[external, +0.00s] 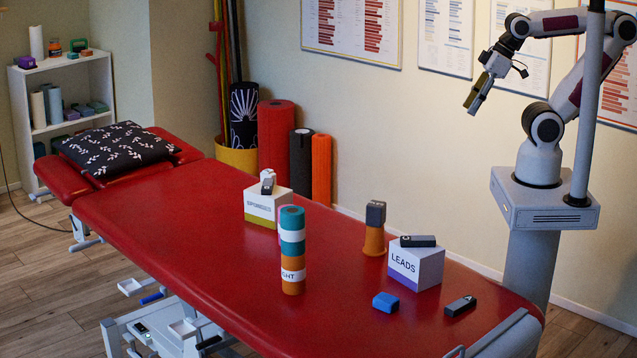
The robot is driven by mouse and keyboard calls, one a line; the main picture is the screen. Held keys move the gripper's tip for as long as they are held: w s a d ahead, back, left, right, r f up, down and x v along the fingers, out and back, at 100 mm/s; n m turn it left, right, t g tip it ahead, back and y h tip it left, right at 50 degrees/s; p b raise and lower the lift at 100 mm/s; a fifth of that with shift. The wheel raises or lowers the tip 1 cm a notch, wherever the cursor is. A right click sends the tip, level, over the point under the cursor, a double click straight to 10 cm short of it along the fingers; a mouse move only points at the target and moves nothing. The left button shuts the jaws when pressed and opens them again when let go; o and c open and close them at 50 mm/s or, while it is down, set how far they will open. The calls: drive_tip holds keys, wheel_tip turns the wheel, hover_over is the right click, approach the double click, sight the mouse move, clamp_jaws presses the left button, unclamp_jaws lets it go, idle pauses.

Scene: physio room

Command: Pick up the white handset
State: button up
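A small device with a whitish upper part (267,175) and a dark lower part sits on top of the white box labelled SPONGES (262,207); it looks like the white handset, but it is too small to be certain. The box stands at the middle of the red treatment table (170,235). My gripper (472,107) hangs high in the air at the upper right, pointing down and left, far from the device. Its fingertips are too small to show whether they are apart, and I see nothing held.
A teal and orange stack (292,250) stands just right of the SPONGES box. An orange cone (374,241) carries a dark block (376,213). A dark handset (417,241) lies on the LEADS box (415,266). A blue block (385,302) and another dark handset (460,306) lie nearer.

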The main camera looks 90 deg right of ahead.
drive_tip(key=w+a+r+m+t, duration=0.15)
drive_tip(key=w+t, duration=0.25)
drive_tip(key=w, duration=2.5)
drive_tip(key=w+d+f+m+t+h, duration=0.1)
drive_tip(key=w+d+f, duration=0.25)
drive_tip(key=w, duration=0.45)
drive_tip(key=w+d+f+m+t, duration=0.15)
drive_tip(key=w+f, duration=0.25)
drive_tip(key=w, duration=0.5)
drive_tip(key=w+d+f+m+h, duration=0.1)
drive_tip(key=w+d+f+h, duration=0.15)
drive_tip(key=f, duration=0.35)
drive_tip(key=w+d+f+m+h, duration=0.1)
drive_tip(key=w+d+f, duration=0.3)
drive_tip(key=f, duration=0.1)
drive_tip(key=h, duration=0.3)
approach(271, 174)
drive_tip(key=w+d, duration=0.1)
drive_tip(key=w, duration=0.1)
drive_tip(key=shift+f+m+g, duration=0.1)
drive_tip(key=shift+m+g, duration=0.3)
drive_tip(key=shift+g, duration=0.05)
drive_tip(key=shift+d, duration=0.1)
drive_tip(key=shift+x, duration=1.3)
